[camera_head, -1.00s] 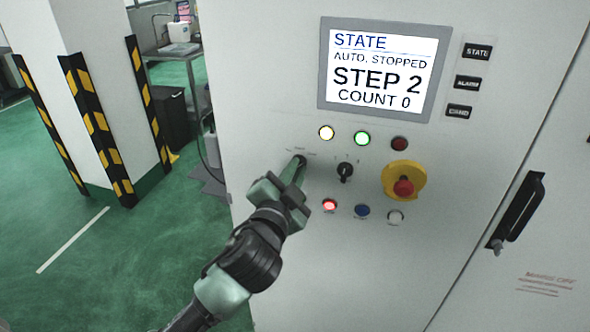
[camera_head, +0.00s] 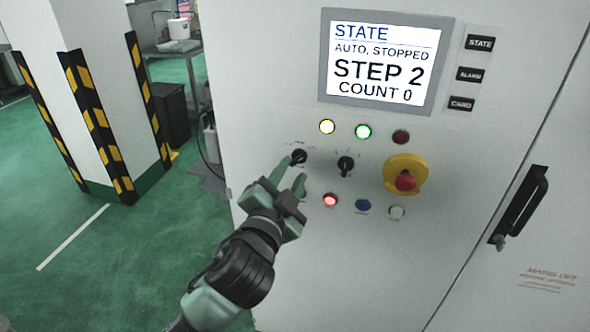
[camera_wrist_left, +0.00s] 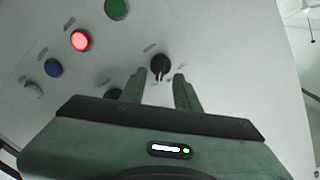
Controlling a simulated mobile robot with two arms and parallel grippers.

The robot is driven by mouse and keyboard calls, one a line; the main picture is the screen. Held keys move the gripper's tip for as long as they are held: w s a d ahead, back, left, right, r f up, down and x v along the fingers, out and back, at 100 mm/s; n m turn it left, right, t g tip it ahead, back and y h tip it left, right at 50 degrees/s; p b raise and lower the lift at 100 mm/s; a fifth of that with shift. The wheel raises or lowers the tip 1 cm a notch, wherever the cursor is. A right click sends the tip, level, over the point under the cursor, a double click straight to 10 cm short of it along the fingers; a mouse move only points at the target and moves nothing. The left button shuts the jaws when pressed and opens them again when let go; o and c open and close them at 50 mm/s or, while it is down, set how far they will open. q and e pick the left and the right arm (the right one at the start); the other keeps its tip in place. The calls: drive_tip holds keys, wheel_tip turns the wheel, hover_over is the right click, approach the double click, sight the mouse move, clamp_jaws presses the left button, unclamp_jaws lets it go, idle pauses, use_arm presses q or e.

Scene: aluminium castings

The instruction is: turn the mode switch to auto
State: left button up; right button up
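The left black rotary switch (camera_head: 299,157), which I take as the mode switch, is on the cabinet panel with small labels I cannot read. A second black switch (camera_head: 345,165) is to its right. The screen (camera_head: 382,62) reads AUTO, STOPPED, STEP 2, COUNT 0. My left gripper (camera_head: 291,175) is open just in front of the left switch. In the left wrist view, this switch (camera_wrist_left: 160,65) shows in the gap between the spread fingertips (camera_wrist_left: 160,76), with no grip on it. The second switch (camera_wrist_left: 112,94) is partly hidden there. My right gripper is not in view.
A red emergency stop (camera_head: 405,181) is on the right. Red (camera_head: 330,200), blue (camera_head: 363,205) and white (camera_head: 397,212) buttons are below. Open floor lies left.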

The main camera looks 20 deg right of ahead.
use_arm(q)
drive_tip(key=b+v, duration=0.1)
drive_tip(key=v, duration=0.3)
drive_tip(key=shift+s+a, duration=0.2)
drive_tip(key=shift+s, duration=0.05)
